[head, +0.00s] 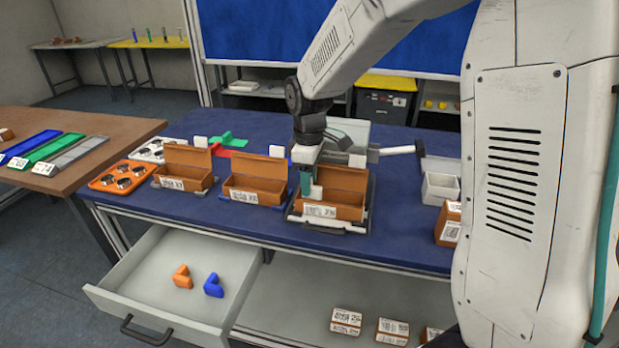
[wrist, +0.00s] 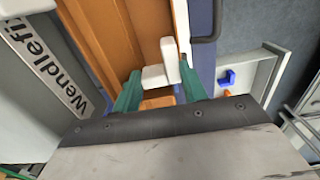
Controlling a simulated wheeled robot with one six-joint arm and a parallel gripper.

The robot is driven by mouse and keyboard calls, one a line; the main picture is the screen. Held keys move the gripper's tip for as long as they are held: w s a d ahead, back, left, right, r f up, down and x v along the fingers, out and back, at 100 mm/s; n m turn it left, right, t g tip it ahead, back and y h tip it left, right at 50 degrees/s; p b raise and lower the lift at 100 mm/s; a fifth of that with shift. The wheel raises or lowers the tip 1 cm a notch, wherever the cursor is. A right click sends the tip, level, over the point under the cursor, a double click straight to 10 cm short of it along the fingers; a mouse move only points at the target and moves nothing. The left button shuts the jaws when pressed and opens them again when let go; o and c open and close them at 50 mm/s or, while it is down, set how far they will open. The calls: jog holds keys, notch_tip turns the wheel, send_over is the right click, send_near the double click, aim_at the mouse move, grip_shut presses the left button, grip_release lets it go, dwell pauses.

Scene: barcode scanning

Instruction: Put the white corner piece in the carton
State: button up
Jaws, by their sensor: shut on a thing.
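In the wrist view my gripper (wrist: 160,88) has its green fingers shut on the white corner piece (wrist: 168,62), an L-shaped block near the fingertips. An orange-brown carton (wrist: 108,35) lies below and beyond it. In the head view my gripper (head: 308,185) points down at the left part of the rightmost open carton (head: 347,205), which bears a barcode label at its front. Whether the fingertips are above or inside its rim is hard to tell. The held piece is small and partly hidden there.
Two more open cartons (head: 255,192) (head: 184,180) stand to the left on the blue table (head: 240,233). An orange tray (head: 122,176) is further left. An open drawer (head: 220,300) below holds an orange corner piece (head: 182,277) and a blue one (head: 213,286). A white bin (head: 440,188) is right.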

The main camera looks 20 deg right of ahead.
jog(key=shift+f, duration=0.55)
jog(key=o, duration=0.7)
notch_tip(320, 180, up, 12)
jog(key=r, duration=0.1)
jog(key=s+d+r+m, duration=0.1)
jog(key=s+r+m, duration=0.15)
jog(key=s, duration=0.55)
jog(key=s+d+r+m, duration=0.1)
jog(key=s+r+m, duration=0.15)
jog(key=s, duration=0.55)
jog(key=shift+s+d+f+m+t, duration=0.2)
jog(key=shift+s+f+m, duration=0.7)
jog(key=shift+s, duration=1.45)
jog(key=shift+s+d+f+m+t, duration=0.2)
jog(key=shift+s+f+m, duration=0.65)
jog(key=shift+s, duration=1.5)
jog(key=shift+s+d+f+m+t, duration=0.2)
jog(key=shift+s+f+m, duration=0.7)
jog(key=shift+s, duration=1.45)
